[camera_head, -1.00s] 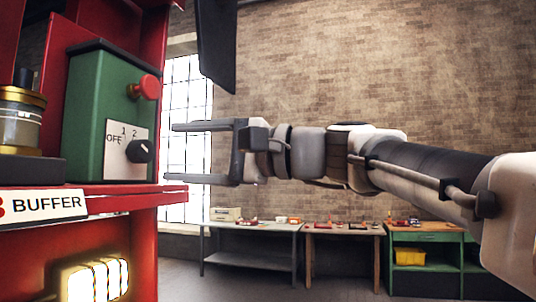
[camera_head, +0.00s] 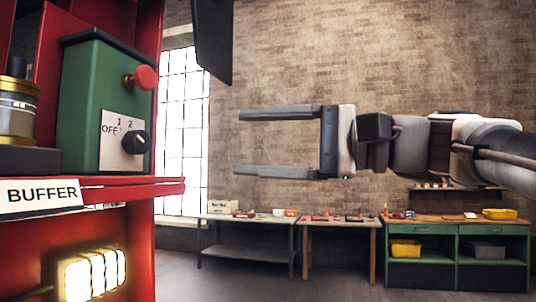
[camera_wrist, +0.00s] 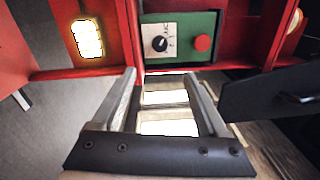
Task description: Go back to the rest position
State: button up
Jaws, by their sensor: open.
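My gripper (camera_head: 240,143) is open and empty in the head view. It points left and hangs in free air to the right of the red cabinet. In the wrist view its two fingers (camera_wrist: 160,78) reach toward the cabinet with nothing between them. A green control box (camera_head: 95,105) with a red button (camera_head: 146,77) and a black knob (camera_head: 136,142) stands on the red shelf (camera_head: 130,192). The knob's plate reads OFF, 1 and 2; its exact setting is hard to tell. The box also shows in the wrist view (camera_wrist: 183,38), apart from the fingers.
A lit lamp (camera_head: 92,275) glows under the shelf by the BUFFER label (camera_head: 40,196). A brass-ringed glass jar (camera_head: 18,110) stands left of the box. A dark panel (camera_head: 212,40) hangs above. Workbenches (camera_head: 455,229) line the far brick wall. Air around my gripper is clear.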

jog(key=s+d+f+n+h+p, duration=0.1)
jog(key=d+f+h, duration=0.4)
jog(key=f, duration=0.6)
jog(key=s+d+f+n+h+p, duration=0.2)
jog(key=s+d+f+h+p, duration=0.2)
jog(key=f, duration=0.7)
jog(key=s+d+f+n+h+p, duration=0.2)
jog(key=d+f+h, duration=0.4)
jog(key=f, duration=0.5)
jog(key=s+h+p, duration=0.1)
jog(key=s+h, duration=0.1)
jog(key=shift+s+d+f+h, duration=0.25)
jog(key=shift+s+f+h, duration=0.05)
jog(key=shift+s+f, duration=0.1)
